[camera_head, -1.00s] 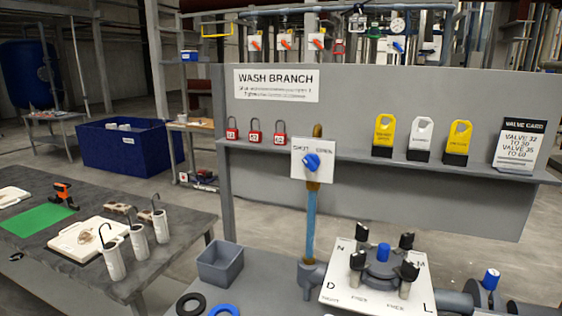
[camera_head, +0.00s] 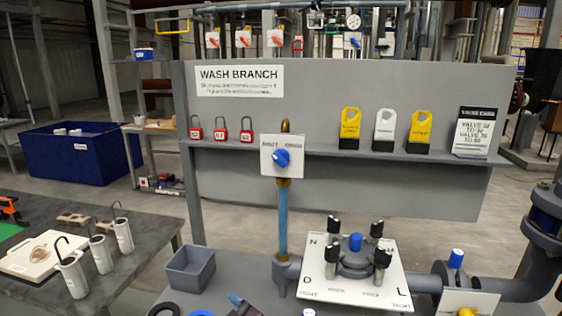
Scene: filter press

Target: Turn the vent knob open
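A blue knob (camera_head: 281,158) sits on a white plate (camera_head: 268,170) with a shut label on the left and what looks like open on the right. The plate is on an upright blue pipe (camera_head: 283,220) in front of the grey panel. The knob's pointer leans, and its exact setting is hard to read. At the bottom edge a small dark part with a blue tip shows, well below the knob and apart from it. My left gripper is not in view.
A white lettered plate (camera_head: 390,291) with a blue-capped hub and several black-topped posts stands at lower right, beside a blue-topped valve (camera_head: 456,258). A grey bin (camera_head: 190,271) is at lower left. Red padlocks and yellow and white tags sit on the shelf.

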